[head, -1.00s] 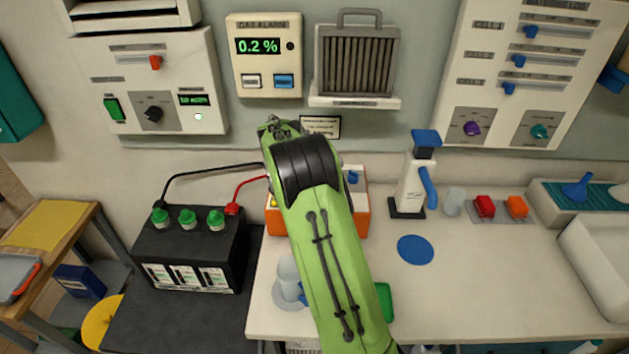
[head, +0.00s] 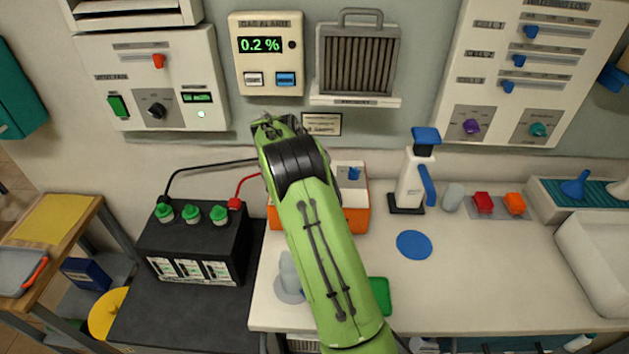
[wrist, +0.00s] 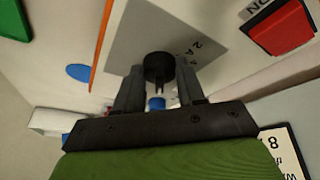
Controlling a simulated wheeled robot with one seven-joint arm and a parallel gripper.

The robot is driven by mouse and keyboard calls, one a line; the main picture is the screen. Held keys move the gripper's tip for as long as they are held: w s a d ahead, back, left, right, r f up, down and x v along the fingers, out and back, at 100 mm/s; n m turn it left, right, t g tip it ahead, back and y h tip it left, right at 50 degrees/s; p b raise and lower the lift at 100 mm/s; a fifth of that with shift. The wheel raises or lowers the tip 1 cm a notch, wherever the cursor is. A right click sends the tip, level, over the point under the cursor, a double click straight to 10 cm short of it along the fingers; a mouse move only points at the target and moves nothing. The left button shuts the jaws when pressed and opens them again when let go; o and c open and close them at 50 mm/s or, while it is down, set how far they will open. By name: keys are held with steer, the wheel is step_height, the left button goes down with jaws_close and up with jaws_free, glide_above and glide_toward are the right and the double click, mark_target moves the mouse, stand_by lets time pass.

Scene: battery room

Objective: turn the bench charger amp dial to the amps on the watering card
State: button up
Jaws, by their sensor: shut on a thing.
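The bench charger is an orange box (head: 356,222) with a pale top panel (head: 345,182), standing on the bench mostly behind my arm in the head view. Its black dial (wrist: 158,64) shows in the wrist view on a pale face with partly readable printed numbers, a 2 and a 4 among them. My gripper (wrist: 158,78) has one finger on each side of the dial and is shut on it. The head view hides the gripper and dial behind my green arm. A small framed card (head: 322,124) hangs on the wall; its text is too small to read.
A black battery (head: 190,245) with green caps and red and black leads stands left of the charger. A blue disc (head: 414,244) and a white device with blue parts (head: 413,180) are on the right. A red block (wrist: 280,25) is close by in the wrist view.

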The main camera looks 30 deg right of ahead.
steer(key=o, duration=0.8)
steer(key=shift+c, duration=0.2)
steer(key=p+v, duration=0.2)
steer(key=v, duration=1)
steer(key=shift+f, duration=0.1)
